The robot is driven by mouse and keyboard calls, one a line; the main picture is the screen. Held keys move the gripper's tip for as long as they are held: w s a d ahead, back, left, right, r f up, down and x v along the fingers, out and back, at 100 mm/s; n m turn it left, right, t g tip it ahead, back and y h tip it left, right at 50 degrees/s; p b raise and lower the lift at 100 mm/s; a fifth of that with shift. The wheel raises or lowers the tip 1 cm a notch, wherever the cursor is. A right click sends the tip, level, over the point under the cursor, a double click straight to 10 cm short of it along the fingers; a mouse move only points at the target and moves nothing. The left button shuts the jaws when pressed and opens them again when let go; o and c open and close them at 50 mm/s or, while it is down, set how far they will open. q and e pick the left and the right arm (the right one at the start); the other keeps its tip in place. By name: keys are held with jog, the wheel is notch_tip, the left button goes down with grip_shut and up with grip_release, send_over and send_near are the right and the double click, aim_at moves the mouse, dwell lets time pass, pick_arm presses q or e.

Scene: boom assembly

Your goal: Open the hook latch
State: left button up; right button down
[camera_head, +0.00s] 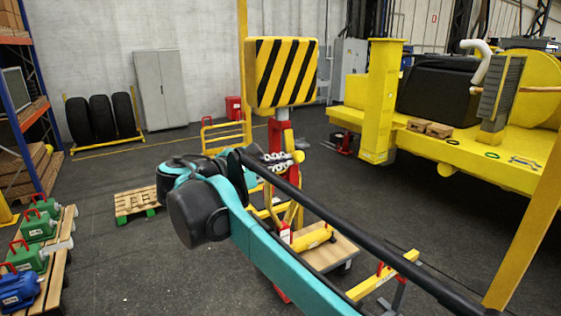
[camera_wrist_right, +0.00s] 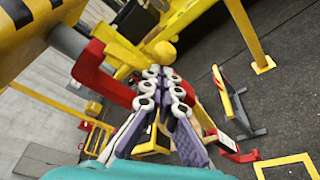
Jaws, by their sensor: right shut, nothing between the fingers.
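The hook block (camera_head: 282,73) is a yellow box with black diagonal stripes, and its corner shows in the wrist view (camera_wrist_right: 25,28). Below it hangs a red hook (camera_head: 279,134), which fills the left of the wrist view (camera_wrist_right: 97,72). My right gripper (camera_head: 281,162) is at the hook in the head view. Its fingers, with white round joints and purple-grey pads, are together and hold nothing in the wrist view (camera_wrist_right: 163,88). A yellow part with a rounded end (camera_wrist_right: 163,50) lies just beyond the fingertips. I cannot tell whether it is the latch or whether the fingers touch it.
A wooden pallet (camera_head: 134,203) and a wheeled wooden dolly (camera_head: 325,255) stand on the floor near the hook. A yellow machine (camera_head: 378,110) stands at the right. A red and yellow trestle (camera_wrist_right: 232,102) stands beyond my fingers.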

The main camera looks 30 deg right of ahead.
aim_at(290, 139)
jog(key=shift+s+r+n, duration=0.1)
jog(key=shift+s+n, duration=0.05)
jog(key=shift+n, duration=0.15)
jog(key=shift+n+g, duration=0.4)
jog(key=shift+n, duration=0.2)
jog(key=shift+s+d+r+p, duration=0.1)
jog(key=shift+s+r+p, duration=0.55)
jog(key=shift+r, duration=0.65)
jog(key=shift+s+a+r+p, duration=0.1)
jog(key=shift+s+r+p, duration=0.2)
jog(key=shift+r+p, duration=0.8)
jog(key=shift+s+d+r+p, duration=0.1)
jog(key=shift+s+r+p, duration=0.5)
jog(key=shift+r, duration=0.85)
jog(key=shift+w+r, duration=0.15)
